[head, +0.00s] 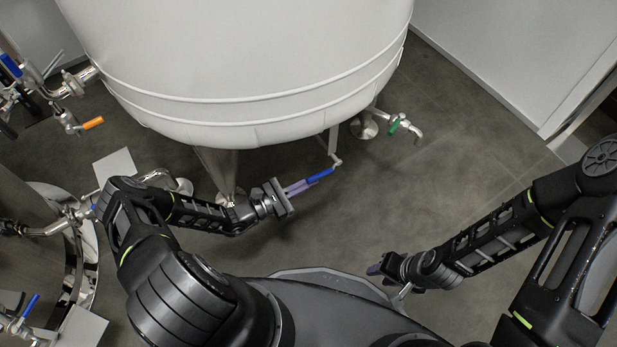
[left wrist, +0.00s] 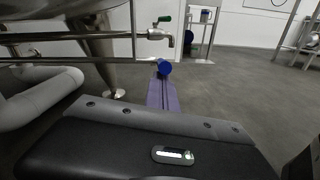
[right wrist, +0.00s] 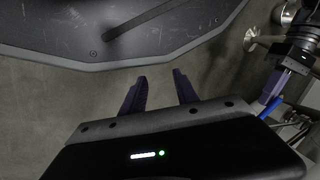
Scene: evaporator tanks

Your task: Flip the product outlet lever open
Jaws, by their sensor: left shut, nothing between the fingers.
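A blue lever handle (head: 320,175) sits on a thin pipe below the big white tank, and its rounded end (left wrist: 165,68) shows in the left wrist view. My left gripper (head: 302,186) is shut and empty, with its purple fingertips at the near end of the blue handle. In the left wrist view the closed fingers (left wrist: 162,95) point at the blue end; I cannot tell whether they touch it. A green-handled valve (head: 394,125) is further right under the tank. My right gripper (head: 376,268) is open and empty, its fingers (right wrist: 160,92) apart, low beside my base.
The white tank (head: 240,60) fills the upper middle, with a steel leg (head: 219,168) beside my left forearm. Valves with orange (head: 93,123) and blue (head: 31,305) handles stand at left. Open floor (head: 450,170) lies to the right.

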